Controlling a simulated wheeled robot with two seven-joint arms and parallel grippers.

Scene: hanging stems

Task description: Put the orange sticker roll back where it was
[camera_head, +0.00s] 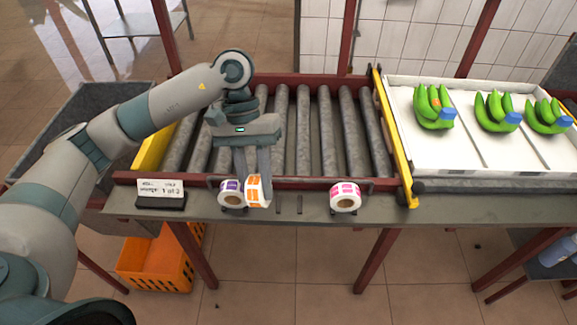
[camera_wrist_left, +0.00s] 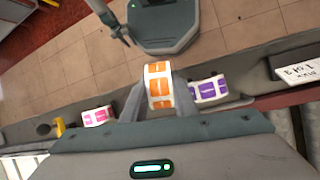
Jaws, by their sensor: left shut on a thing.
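My left gripper (camera_head: 258,190) is shut on the orange sticker roll (camera_head: 252,191), which has orange labels on a white band. The roll is held upright between the fingers at the ledge in front of the rollers. In the left wrist view the roll (camera_wrist_left: 158,84) sits between both fingertips (camera_wrist_left: 158,100). Whether it touches the ledge is unclear. The purple sticker roll (camera_head: 231,195) is close on its left in the head view, and the pink sticker roll (camera_head: 345,197) lies farther right. My right gripper is not clearly seen in the head view.
The ledge (camera_head: 310,207) between the orange and pink rolls shows short dark slots or pegs. A card sign (camera_head: 160,192) stands left of the purple roll. Behind is a roller conveyor (camera_head: 303,125). Green bananas (camera_head: 433,107) lie in a white tray (camera_head: 400,90) at right.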

